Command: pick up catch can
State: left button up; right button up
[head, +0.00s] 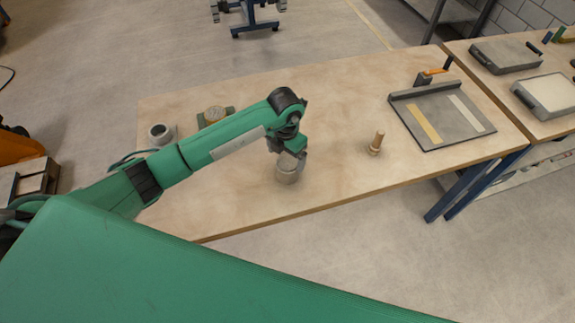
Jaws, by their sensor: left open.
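A small grey cylinder (287,174), which looks like the catch can, stands upright on the wooden table near its front edge. My left gripper (291,158) points down right at its top, with the jaws open. The gripper hides part of the can's top, and I cannot tell whether the fingers touch it or are around it. My right gripper is out of view.
A grey hollow cylinder (161,133) and a round pale piece on a green base (215,114) stand at left, close to my arm. A flat grey tray (440,113) lies farther right.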

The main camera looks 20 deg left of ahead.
aim_at(287, 163)
pick_arm(q)
jog(key=shift+f, duration=0.8)
jog(key=shift+d+f+p, duration=0.1)
jog(key=shift+f+p, duration=0.5)
notch_tip(287, 163, down, 3)
jog(key=shift+d+f+p, duration=0.1)
jog(key=shift+f+p, duration=0.1)
jog(key=shift+p, duration=0.5)
jog(key=shift+w+f, duration=0.1)
jog(key=shift+f, duration=0.35)
jog(key=c, duration=1.4)
jog(key=shift+o, duration=0.2)
jog(key=shift+r, duration=0.1)
jog(key=shift+r, duration=0.1)
